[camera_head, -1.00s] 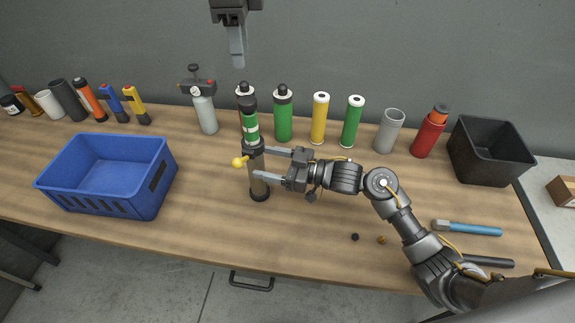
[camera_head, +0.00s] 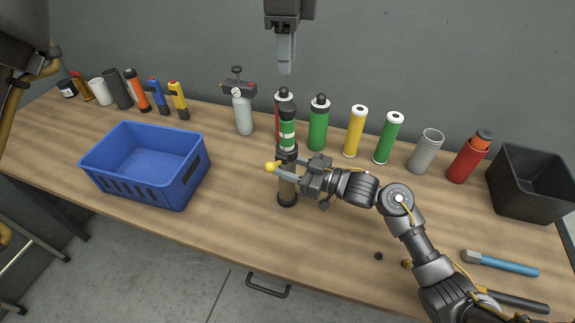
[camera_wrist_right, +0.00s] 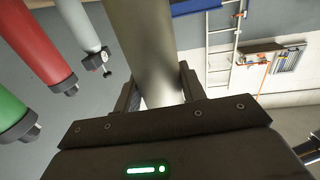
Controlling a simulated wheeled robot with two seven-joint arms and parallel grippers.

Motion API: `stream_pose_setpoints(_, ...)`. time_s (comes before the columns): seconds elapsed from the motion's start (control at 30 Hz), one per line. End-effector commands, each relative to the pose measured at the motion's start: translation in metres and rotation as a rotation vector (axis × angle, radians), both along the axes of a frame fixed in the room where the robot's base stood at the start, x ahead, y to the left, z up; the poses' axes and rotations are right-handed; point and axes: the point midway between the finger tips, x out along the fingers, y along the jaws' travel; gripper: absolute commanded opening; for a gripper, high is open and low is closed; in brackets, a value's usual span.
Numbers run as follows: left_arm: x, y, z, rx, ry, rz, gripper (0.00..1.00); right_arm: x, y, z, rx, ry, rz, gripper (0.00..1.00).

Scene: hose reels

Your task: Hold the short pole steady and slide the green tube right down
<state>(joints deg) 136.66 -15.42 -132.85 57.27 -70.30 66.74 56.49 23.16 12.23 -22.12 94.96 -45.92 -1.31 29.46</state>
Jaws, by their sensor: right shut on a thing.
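The short pole (camera_head: 288,188) stands upright on the table, grey with a black foot. The green tube (camera_head: 288,134), with white bands and a black top, is upright in line above it; I cannot tell how far it overlaps the pole. My right gripper (camera_head: 284,170) comes in from the right and is shut on the pole below the green tube. The right wrist view shows the pole (camera_wrist_right: 145,45) between its fingers. A yellow ball (camera_head: 270,167) sits beside the pole. My left gripper (camera_head: 286,68) hangs pointing down above the green tube, edge-on, apart from it.
A red cylinder (camera_head: 279,103) stands close behind the green tube. Another green cylinder (camera_head: 318,128), a yellow one (camera_head: 354,132) and others line the back. A blue crate (camera_head: 185,194) is left, a black bin (camera_head: 535,203) right.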

Motion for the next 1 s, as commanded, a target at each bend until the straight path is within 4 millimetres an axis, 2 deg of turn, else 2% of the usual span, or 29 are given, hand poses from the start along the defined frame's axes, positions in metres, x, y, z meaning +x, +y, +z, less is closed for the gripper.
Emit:
stream_pose_setpoints(0.03, 0.000, 0.000, 0.000, 0.000, 0.000, 0.000, 0.36, 0.000, 0.000, 0.000, 0.000, 0.000, 0.000, 0.16)
stream_pose_setpoints(0.1, 0.000, 0.000, 0.000, 0.000, 0.000, 0.000, 0.36, 0.000, 0.000, 0.000, 0.000, 0.000, 0.000, 0.07)
stream_pose_setpoints(0.13, 0.000, 0.000, 0.000, 0.000, 0.000, 0.000, 0.34, 0.000, 0.000, 0.000, 0.000, 0.000, 0.000, 0.06)
stream_pose_setpoints(0.33, -0.001, -0.002, -0.014, -0.088, 0.073, -0.031, 0.08, 0.000, 0.000, 0.000, 0.000, 0.000, 0.000, 0.06)
stream_pose_setpoints(0.4, -0.003, -0.004, -0.024, -0.181, 0.140, -0.060, 0.00, 0.000, 0.000, 0.000, 0.000, 0.000, 0.000, 0.06)
stream_pose_setpoints(0.57, -0.004, -0.001, -0.041, -0.500, 0.309, -0.131, 0.00, 0.000, 0.000, 0.000, 0.001, 0.000, 0.000, 0.06)
stream_pose_setpoints(0.67, 0.001, 0.012, -0.041, -0.720, 0.372, -0.155, 0.00, 0.000, 0.000, 0.000, 0.001, 0.000, 0.000, 0.06)
stream_pose_setpoints(0.8, 0.015, 0.046, -0.035, -0.984, 0.391, -0.156, 0.00, 0.000, 0.000, 0.000, 0.000, 0.001, 0.000, 0.06)
stream_pose_setpoints(1.0, 0.031, 0.096, -0.029, -1.215, 0.349, -0.132, 0.00, 0.000, 0.000, -0.001, -0.001, 0.001, 0.001, 0.06)
